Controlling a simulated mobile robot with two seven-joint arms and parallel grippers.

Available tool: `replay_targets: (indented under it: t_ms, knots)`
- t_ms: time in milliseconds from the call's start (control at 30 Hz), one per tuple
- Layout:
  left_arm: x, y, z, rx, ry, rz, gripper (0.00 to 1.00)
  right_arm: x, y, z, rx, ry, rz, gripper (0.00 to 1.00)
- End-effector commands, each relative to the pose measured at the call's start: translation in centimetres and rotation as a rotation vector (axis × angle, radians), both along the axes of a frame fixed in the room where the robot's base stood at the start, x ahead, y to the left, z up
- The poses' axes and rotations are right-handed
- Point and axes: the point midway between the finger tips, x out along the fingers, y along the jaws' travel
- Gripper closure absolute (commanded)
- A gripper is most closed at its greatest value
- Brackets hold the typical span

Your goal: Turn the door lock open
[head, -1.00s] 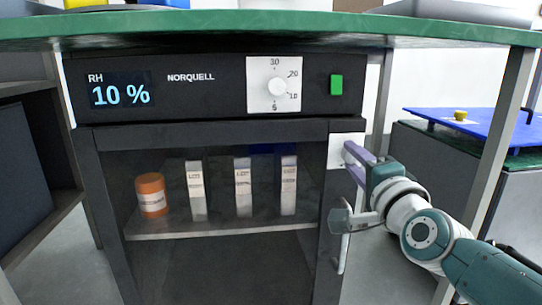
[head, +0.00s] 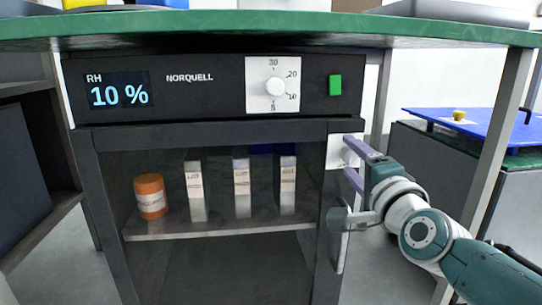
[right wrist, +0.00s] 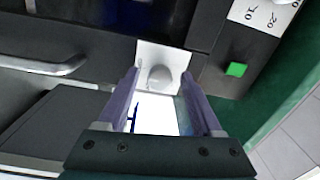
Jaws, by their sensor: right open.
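The door lock is a grey knob (right wrist: 160,75) on a white plate (right wrist: 153,52) at the cabinet door's edge. In the head view the plate (head: 337,152) sits at the upper right of the dark glass door (head: 200,270), and my fingers cover the knob. My right gripper (head: 348,157) is open at the plate, one finger above the other. In the right wrist view the knob lies between the fingertips of the gripper (right wrist: 160,84). I cannot tell whether the fingers touch it. The door looks closed. My left gripper is out of view.
The door handle (head: 340,255) is below the lock, close to my right wrist. Above the door are a dial (head: 274,87), a green button (head: 335,85) and a display reading 10 % (head: 119,95). The green tabletop (head: 230,30) overhangs the cabinet, and a table leg (head: 490,140) stands right.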

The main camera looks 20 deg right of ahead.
Motion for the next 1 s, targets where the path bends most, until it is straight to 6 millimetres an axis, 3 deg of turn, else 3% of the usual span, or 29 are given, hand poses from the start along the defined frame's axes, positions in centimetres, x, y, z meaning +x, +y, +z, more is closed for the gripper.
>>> replay_targets:
  t_ms: [267,700,1000]
  knots:
    - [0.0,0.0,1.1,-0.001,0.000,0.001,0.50,-1.5,0.3,0.1,-0.001,0.003,0.000,0.33]
    - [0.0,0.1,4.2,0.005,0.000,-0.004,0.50,-8.8,2.1,-0.2,0.000,0.003,0.001,0.33]
    - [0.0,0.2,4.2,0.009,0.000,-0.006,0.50,-9.7,2.3,-0.4,0.000,-0.001,0.000,0.33]
